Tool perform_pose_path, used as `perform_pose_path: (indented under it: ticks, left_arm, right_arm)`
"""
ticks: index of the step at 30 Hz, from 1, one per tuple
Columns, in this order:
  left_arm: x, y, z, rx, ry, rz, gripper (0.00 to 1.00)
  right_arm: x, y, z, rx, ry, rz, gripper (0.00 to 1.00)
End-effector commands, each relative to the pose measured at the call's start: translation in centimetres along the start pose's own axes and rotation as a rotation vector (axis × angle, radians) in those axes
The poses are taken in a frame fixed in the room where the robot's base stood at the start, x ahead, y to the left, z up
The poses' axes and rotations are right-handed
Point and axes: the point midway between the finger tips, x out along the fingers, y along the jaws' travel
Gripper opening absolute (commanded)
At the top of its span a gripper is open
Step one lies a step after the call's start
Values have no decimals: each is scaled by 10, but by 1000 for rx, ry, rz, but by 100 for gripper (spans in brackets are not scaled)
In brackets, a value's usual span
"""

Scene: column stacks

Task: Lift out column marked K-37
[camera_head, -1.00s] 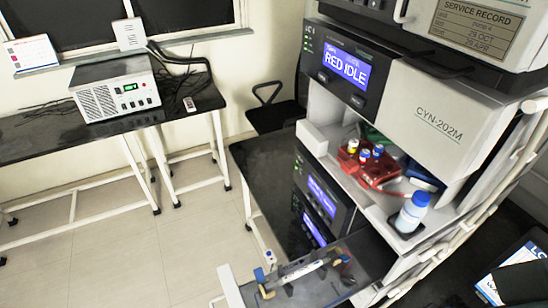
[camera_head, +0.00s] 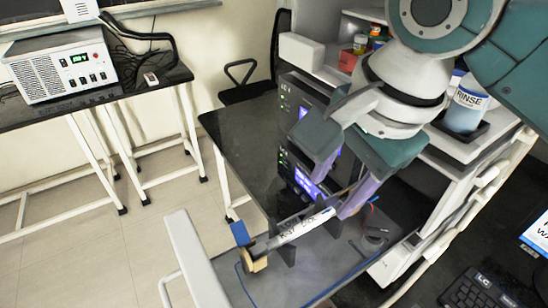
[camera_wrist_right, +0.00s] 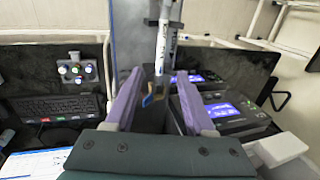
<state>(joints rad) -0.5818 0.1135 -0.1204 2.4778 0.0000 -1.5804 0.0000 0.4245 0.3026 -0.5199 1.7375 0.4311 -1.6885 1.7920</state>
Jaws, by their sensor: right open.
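The column (camera_head: 305,227) is a white tube with dark handwriting that looks like K-37. It lies tilted across dark upright holders (camera_head: 285,248) in the open drawer (camera_head: 320,272), with a tan and a blue end piece at its left end. My right gripper (camera_head: 333,203) is open and points down just above the column's right part. In the right wrist view the column (camera_wrist_right: 162,42) lies beyond the gap between the spread fingers (camera_wrist_right: 159,75), and no grip on it shows. The fingers hide part of its right end in the head view. My left gripper is not in view.
The drawer's white front panel (camera_head: 190,258) stands at the lower left. Instrument modules with lit screens (camera_head: 306,183) stand behind the drawer. A rinse bottle (camera_head: 466,104) stands on the shelf right of my arm. A keyboard (camera_head: 470,292) lies at the lower right.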

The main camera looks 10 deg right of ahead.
Motion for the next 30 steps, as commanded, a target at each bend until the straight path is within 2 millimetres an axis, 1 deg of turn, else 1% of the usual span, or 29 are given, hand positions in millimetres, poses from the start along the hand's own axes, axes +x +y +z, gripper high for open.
perform_pose_path:
  ticks: [1,6,13,18,21,24,30]
  left_arm:
    - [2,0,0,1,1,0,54]
    - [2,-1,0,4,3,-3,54]
    - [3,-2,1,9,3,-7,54]
    - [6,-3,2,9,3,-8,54]
    - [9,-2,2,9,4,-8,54]
    - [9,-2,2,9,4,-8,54]
    - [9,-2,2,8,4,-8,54]
  right_arm:
    - [8,1,0,7,1,5,54]
    - [32,0,0,7,1,4,54]
    - [52,0,1,5,2,3,54]
    - [79,0,3,5,1,3,54]
    - [90,-1,3,5,2,1,54]
    - [94,-1,3,4,2,0,54]
    - [94,-1,3,4,1,0,54]
